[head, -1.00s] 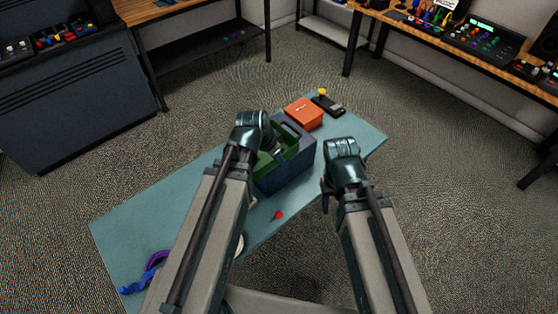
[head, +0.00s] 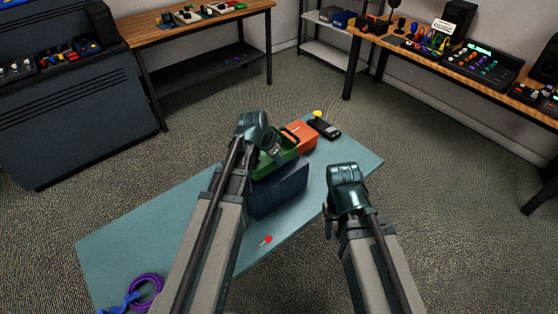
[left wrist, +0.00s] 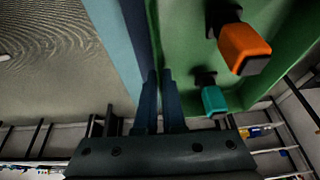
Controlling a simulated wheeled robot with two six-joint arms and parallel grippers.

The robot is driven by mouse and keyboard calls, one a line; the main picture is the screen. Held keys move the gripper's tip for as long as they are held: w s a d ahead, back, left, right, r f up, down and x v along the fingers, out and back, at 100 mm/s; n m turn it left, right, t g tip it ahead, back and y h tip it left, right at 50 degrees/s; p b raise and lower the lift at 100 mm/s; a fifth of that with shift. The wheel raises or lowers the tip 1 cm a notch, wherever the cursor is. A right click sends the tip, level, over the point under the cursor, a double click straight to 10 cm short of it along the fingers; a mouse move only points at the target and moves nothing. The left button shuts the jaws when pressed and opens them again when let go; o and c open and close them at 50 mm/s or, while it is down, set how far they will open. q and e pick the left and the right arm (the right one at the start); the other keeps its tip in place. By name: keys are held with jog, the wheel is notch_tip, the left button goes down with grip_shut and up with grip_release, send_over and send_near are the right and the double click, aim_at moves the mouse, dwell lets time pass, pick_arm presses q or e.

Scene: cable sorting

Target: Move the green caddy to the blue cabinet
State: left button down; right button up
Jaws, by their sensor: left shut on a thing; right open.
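The green caddy (head: 286,149) is held over a dark blue box (head: 280,192) on the teal table. My left gripper (head: 277,154) is shut on one wall of the caddy. In the left wrist view its two fingers (left wrist: 160,78) pinch that green wall (left wrist: 152,35). An orange connector (left wrist: 244,48) and a teal one (left wrist: 213,98) lie inside the caddy. My right gripper (head: 329,212) is open and empty near the table's right edge, mostly hidden by its own wrist. The blue cabinet (head: 75,105), dark blue-grey, stands at the far left with several connectors on top.
An orange box (head: 301,137) and a black device (head: 326,128) sit behind the caddy on the table (head: 150,225). A red item (head: 265,240) and a purple cable coil (head: 147,288) lie nearer. Wooden desks stand at the back; carpet between is clear.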

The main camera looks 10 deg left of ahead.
pick_arm(q)
notch_tip(320, 180, down, 2)
jog(key=shift+f+b, duration=0.2)
jog(key=shift+b, duration=0.7)
jog(key=shift+r, duration=0.1)
pick_arm(e)
jog(key=shift+d+f, duration=0.25)
jog(key=shift+f, duration=0.35)
jog(key=shift+d+f, duration=0.25)
jog(key=shift+f, duration=0.3)
pick_arm(q)
jog(key=c, duration=1)
grip_release()
